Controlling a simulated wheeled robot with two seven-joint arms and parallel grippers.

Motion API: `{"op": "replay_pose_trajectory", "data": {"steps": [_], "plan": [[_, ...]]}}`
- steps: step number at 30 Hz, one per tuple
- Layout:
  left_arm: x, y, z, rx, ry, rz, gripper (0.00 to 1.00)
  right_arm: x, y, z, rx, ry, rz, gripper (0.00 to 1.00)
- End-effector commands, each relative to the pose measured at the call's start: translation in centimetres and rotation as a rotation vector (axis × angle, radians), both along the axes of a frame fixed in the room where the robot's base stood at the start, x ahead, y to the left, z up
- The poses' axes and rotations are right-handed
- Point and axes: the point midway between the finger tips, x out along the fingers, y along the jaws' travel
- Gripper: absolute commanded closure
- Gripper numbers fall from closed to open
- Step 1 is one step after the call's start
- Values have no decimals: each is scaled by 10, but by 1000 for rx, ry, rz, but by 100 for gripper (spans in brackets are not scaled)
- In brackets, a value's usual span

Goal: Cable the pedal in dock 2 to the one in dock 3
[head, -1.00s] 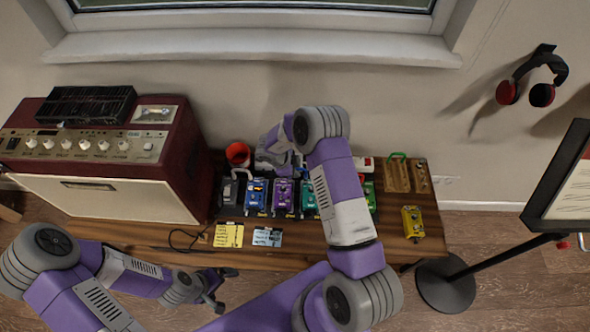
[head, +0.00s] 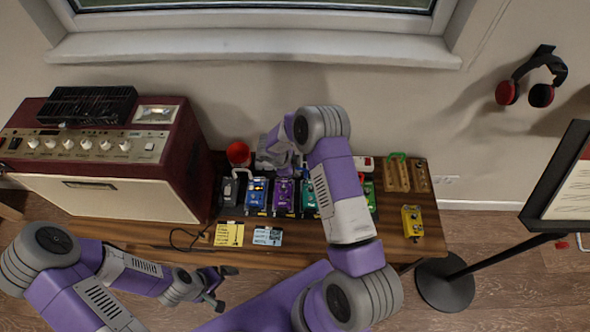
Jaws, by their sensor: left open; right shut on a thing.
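Several pedals stand in a row on the dark board: a dark grey one (head: 229,191), a blue one (head: 256,193), a purple one (head: 284,194) and a teal one (head: 308,198). A green one (head: 370,196) is mostly behind my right arm. Dock numbers cannot be read. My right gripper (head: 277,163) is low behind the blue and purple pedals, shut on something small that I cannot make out. A pale cable loop (head: 242,173) arches behind the dark grey and blue pedals. My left gripper (head: 216,287) is open and empty, in front of the bench edge.
A large amplifier (head: 110,160) fills the bench's left side. A red cup (head: 238,154) stands behind the board. Yellow (head: 229,234) and blue (head: 267,236) notes lie in front. A yellow pedal (head: 412,222) and a wooden holder with a green loop (head: 397,172) are at right.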

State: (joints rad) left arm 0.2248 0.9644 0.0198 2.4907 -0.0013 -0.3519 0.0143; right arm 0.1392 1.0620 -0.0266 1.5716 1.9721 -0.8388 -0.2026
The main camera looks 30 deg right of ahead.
Motion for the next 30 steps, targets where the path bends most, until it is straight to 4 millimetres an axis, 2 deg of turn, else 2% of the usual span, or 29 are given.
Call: {"op": "replay_pose_trajectory", "data": {"steps": [30], "plan": [[0,0,-7,0,0,0,0,0,0,-15,0,0,-1,100]]}}
